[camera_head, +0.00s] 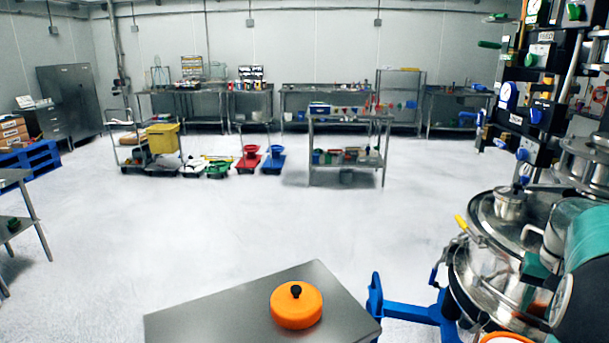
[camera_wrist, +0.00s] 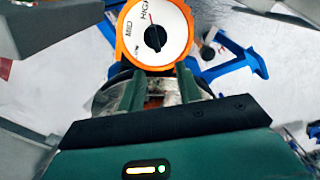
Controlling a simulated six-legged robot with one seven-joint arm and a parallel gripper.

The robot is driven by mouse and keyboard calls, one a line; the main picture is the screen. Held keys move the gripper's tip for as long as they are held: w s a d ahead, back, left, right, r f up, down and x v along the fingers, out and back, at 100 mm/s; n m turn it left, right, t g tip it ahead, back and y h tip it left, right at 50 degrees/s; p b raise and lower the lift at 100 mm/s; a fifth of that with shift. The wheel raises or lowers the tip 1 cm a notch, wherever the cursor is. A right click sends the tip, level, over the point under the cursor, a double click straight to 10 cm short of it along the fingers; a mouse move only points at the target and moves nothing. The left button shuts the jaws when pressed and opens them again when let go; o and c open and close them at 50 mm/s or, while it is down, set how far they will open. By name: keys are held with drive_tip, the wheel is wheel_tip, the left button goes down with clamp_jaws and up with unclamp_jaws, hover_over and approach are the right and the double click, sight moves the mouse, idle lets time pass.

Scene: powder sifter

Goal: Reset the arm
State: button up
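My gripper (camera_wrist: 158,82) shows in the wrist view with its two green fingers apart and nothing seen between them but the background. Just beyond the fingertips is a round dial (camera_wrist: 155,35) with an orange rim, a white face marked MID and HIGH, and a black knob in its middle. In the head view, my teal and grey arm is at the right edge, in front of the steel sifter machine (camera_head: 490,265). The gripper's fingertips cannot be made out there. An orange rim (camera_head: 505,338) shows at the bottom edge, mostly cut off.
A steel table (camera_head: 215,318) in front holds an orange round lidded thing (camera_head: 296,306) with a black knob. A blue frame (camera_head: 410,312) stands between table and machine. A panel of gauges and valves (camera_head: 535,105) rises at right. The middle floor is clear.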

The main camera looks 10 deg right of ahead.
drive_tip(key=w+a+r+n+t+h, duration=0.1)
drive_tip(key=a+r+n, duration=0.15)
drive_tip(key=a, duration=0.95)
drive_tip(key=a+r+n+t, duration=0.15)
drive_tip(key=a+r, duration=0.25)
drive_tip(key=a, duration=0.8)
drive_tip(key=s+a+f+n+t, duration=0.1)
drive_tip(key=s+a, duration=0.3)
drive_tip(key=a, duration=0.4)
drive_tip(key=s+a+f+n+t+y, duration=0.1)
drive_tip(key=s+a+f+n+t, duration=0.1)
drive_tip(key=s+a, duration=0.3)
drive_tip(key=a+n, duration=0.1)
drive_tip(key=a, duration=0.2)
drive_tip(key=shift+s+a, duration=0.2)
drive_tip(key=shift+a, duration=0.2)
